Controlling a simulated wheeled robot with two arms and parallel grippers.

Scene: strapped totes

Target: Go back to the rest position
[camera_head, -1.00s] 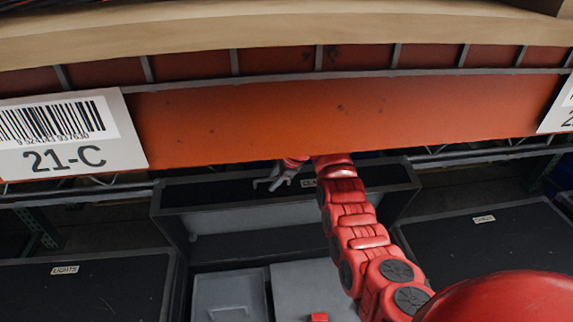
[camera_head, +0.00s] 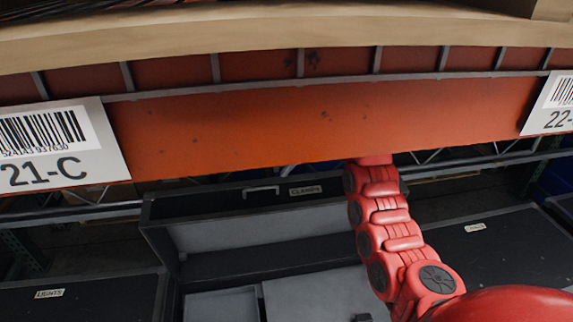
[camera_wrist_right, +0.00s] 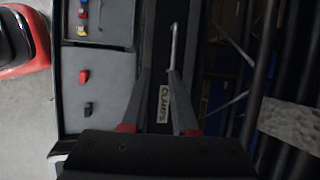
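My right arm (camera_head: 385,215) reaches up to the orange beam, which hides most of its gripper in the head view. In the wrist view the right gripper (camera_wrist_right: 160,71) has its two grey fingers apart, with nothing held between them. Beyond and below the fingers is the raised lid of the black case labelled CLAMPS (camera_head: 303,191); its metal handle (camera_head: 261,190) also shows in the wrist view (camera_wrist_right: 174,45). I cannot tell the exact gap between fingers and lid. My left gripper is not in view.
The orange shelf beam (camera_head: 250,125) crosses above the cases, close over my right arm. Closed black cases stand left, labelled LIGHTS (camera_head: 49,293), and right (camera_head: 500,255). In the wrist view, the open case's tray (camera_wrist_right: 100,75) holds small red, black and other coloured pieces.

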